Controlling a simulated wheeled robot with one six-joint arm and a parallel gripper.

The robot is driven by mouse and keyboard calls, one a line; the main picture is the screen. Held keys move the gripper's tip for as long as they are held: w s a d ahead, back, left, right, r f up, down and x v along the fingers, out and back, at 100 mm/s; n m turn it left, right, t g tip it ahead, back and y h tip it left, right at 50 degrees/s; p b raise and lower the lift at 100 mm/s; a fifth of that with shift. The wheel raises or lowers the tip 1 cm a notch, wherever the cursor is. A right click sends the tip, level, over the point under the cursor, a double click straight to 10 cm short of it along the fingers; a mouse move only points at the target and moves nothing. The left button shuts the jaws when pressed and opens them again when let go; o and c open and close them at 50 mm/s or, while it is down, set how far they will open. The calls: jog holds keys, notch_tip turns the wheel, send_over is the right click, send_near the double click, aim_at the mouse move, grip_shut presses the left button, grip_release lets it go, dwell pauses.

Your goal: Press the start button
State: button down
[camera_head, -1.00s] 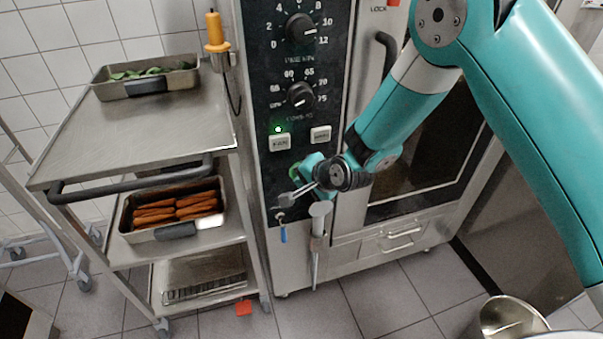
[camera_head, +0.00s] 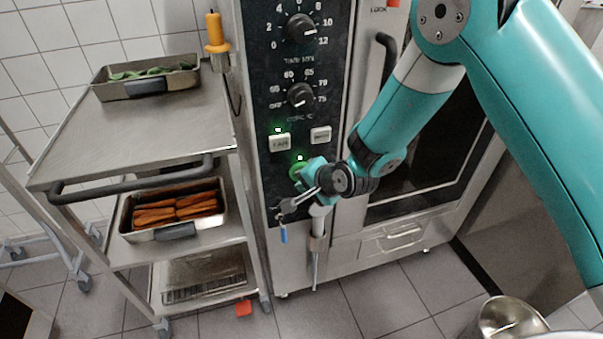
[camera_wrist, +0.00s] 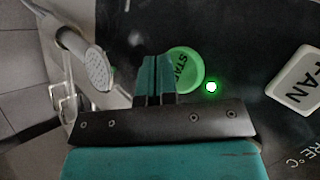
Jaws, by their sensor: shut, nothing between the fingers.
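The round green start button (camera_wrist: 186,70) is on the dark control panel in the wrist view, its lettering partly covered on the left by my gripper's fingers. My gripper (camera_wrist: 155,58) is shut and empty, its teal fingers together beside the button's edge in the picture; whether they touch it I cannot tell. A green lamp (camera_wrist: 211,87) glows beside the button. In the head view the button (camera_head: 296,171) is partly hidden by my gripper (camera_head: 301,184) low on the panel, and its lamp (camera_head: 300,158) is lit.
The white fan button (camera_head: 280,142) has a lit green lamp above it, with another white button (camera_head: 320,134) to its right. Two knobs sit higher up. A hand shower (camera_head: 320,211) hangs below my gripper. A steel trolley (camera_head: 135,130) with pans stands on the left.

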jog(key=shift+s+d, duration=0.2)
jog(key=shift+s, duration=0.6)
jog(key=shift+s+d, duration=0.25)
jog(key=shift+s, duration=0.55)
jog(key=shift+s+d, duration=0.2)
jog(key=shift+s, duration=0.6)
notch_tip(320, 180, up, 10)
jog(key=s+d+n+g+p, duration=0.1)
jog(key=s+n+g+p, duration=0.1)
jog(key=s+n, duration=0.1)
jog(key=s+d+r+n+g, duration=0.2)
jog(key=s+d+r+n, duration=0.1)
jog(key=s+r, duration=0.3)
jog(key=s+d+r+n+g+h+p, duration=0.1)
jog(key=s+d+r+n+g, duration=0.1)
jog(key=s+r+n, duration=0.3)
jog(key=s+d+r+n+g+p, duration=0.1)
jog(key=s+d+r+n, duration=0.3)
jog(key=s, duration=0.7)
notch_tip(320, 180, up, 3)
jog(key=shift+s+d+f+g+h, duration=0.15)
jog(key=shift+d+g+h, duration=0.1)
jog(key=shift+g+h, duration=0.15)
